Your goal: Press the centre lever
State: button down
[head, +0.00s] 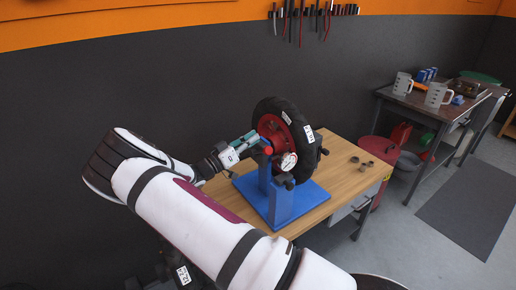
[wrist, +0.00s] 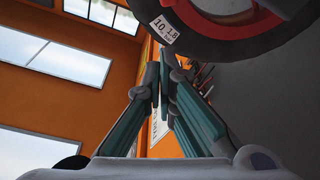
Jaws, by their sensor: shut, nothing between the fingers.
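A black tyre with a red hub (head: 283,136) stands on a blue stand (head: 281,203) on a wooden workbench. A round white gauge (head: 289,161) sits low on the hub's front. A small red-ended part (head: 267,150) shows just left of the hub; I cannot tell whether it is the centre lever. My gripper (head: 256,137) is at the wheel's left side, close to the hub; contact cannot be told. In the wrist view its teal fingers (wrist: 164,82) are together and empty, below the tyre's rim (wrist: 225,38). No lever shows clearly there.
A second table (head: 420,105) with mugs stands further right, with red and grey bins between. A dark wall is close behind the wheel. Tools hang above.

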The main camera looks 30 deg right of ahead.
jog(key=b+v, duration=0.1)
jog(key=v, duration=0.9)
jog(key=shift+r+b, duration=0.15)
jog(key=shift+b, duration=0.2)
jog(key=shift+w+a, duration=0.1)
jog(key=s+d+r+n+g+y, duration=0.1)
jog(key=s+r+g+y, duration=0.2)
jog(key=s+y, duration=0.35)
jog(key=s+d+r+n+g+y, duration=0.1)
jog(key=s+r+g+y, duration=0.1)
jog(key=s+r+y, duration=0.45)
jog(key=s+a+r+n+t+y, duration=0.3)
jog(key=s+a+r+n+t, duration=0.1)
jog(key=s, duration=0.6)
jog(key=s+a+r+n+t+y, duration=0.4)
jog(key=s+a+r+n, duration=0.2)
jog(key=s+a, duration=0.2)
jog(key=shift+s+r, duration=0.2)
jog(key=shift+s, duration=0.7)
